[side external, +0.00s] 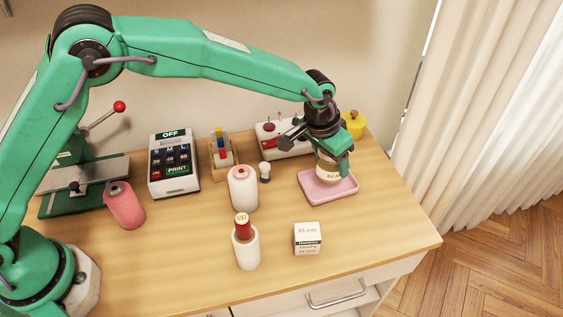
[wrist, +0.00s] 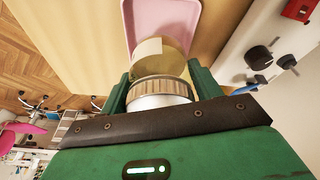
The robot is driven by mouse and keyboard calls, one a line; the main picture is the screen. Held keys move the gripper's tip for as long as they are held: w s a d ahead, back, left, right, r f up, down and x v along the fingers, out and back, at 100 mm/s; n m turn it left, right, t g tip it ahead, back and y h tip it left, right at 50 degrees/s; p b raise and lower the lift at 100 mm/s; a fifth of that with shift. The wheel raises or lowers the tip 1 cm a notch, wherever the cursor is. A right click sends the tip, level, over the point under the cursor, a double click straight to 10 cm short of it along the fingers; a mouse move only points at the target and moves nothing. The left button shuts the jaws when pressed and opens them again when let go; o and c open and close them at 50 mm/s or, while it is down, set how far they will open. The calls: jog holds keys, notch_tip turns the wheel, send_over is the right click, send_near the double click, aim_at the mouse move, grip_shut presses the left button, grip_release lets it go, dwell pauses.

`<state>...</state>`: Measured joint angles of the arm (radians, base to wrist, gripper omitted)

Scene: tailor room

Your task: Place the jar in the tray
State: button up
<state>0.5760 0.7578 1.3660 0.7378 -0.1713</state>
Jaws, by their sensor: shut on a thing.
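The jar (side external: 326,171) is tan with a pale label and is upright in my gripper (side external: 335,155), over the pink tray (side external: 313,198). In the wrist view the jar (wrist: 160,90) sits between the two green fingers of my gripper (wrist: 160,92), with its ribbed band and pale end nearest the camera. The pink tray (wrist: 180,14) shows beyond it. My gripper is shut on the jar. The jar's base is within the tray's outline in the side view; I cannot tell whether it touches the tray floor.
A white box with red and dark knobs (side external: 268,140) stands behind the tray, with a yellow pot (side external: 354,124) at its right. White spools (side external: 242,190) and a small labelled box (side external: 308,239) stand left and in front. The table's right edge is near the tray.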

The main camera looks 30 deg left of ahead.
aim_at(329, 169)
jog(key=shift+f, duration=1.85)
jog(key=shift+f, duration=0.1)
jog(key=o, duration=1.2)
jog(key=v, duration=1.2)
jog(key=shift+s, duration=0.1)
